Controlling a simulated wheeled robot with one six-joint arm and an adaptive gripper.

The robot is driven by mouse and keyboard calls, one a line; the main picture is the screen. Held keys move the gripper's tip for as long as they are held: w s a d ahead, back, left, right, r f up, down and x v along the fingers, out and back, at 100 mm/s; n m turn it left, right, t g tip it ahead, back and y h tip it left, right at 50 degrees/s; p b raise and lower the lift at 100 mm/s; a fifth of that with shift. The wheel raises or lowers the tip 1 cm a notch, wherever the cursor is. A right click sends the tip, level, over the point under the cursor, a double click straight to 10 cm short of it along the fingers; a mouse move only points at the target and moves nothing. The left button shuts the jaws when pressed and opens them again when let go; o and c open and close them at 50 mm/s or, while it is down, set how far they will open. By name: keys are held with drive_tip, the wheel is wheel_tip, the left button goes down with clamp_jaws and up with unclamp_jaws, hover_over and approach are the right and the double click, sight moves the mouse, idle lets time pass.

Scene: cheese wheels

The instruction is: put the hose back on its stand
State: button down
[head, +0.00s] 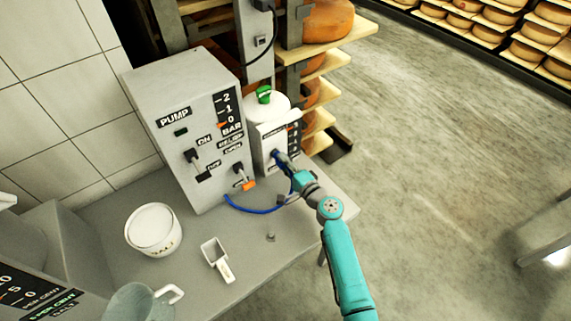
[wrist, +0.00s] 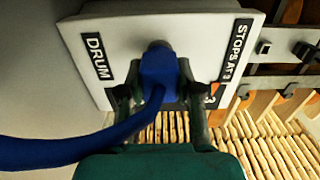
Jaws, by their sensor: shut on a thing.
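The blue hose (head: 255,210) runs from the lower front of the pump box (head: 185,120) in a curve up to my gripper (head: 282,163). In the wrist view, my gripper (wrist: 160,85) is shut on the hose's blue end block (wrist: 156,70), one dark finger on each side. The block is at a dark round fitting (wrist: 157,46) on a white panel (wrist: 110,20) marked DRUM and STOPS AT 3. I cannot tell whether it is joined to the fitting or only close to it. A small grey post (head: 270,237) stands on the bench; I cannot tell if it is the hose stand.
A white drum with a green valve (head: 264,95) stands behind the panel. A white tub (head: 153,229), a scoop (head: 217,260) and a jug (head: 140,303) are on the grey bench (head: 190,285). Cheese shelves (head: 335,40) stand behind. Open floor lies right.

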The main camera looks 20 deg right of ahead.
drive_tip(key=shift+w+a, duration=0.15)
drive_tip(key=shift+w, duration=0.2)
drive_tip(key=c, duration=0.7)
unclamp_jaws()
drive_tip(key=shift+s, duration=0.15)
drive_tip(key=v, duration=1.1)
drive_tip(key=shift+s, duration=0.35)
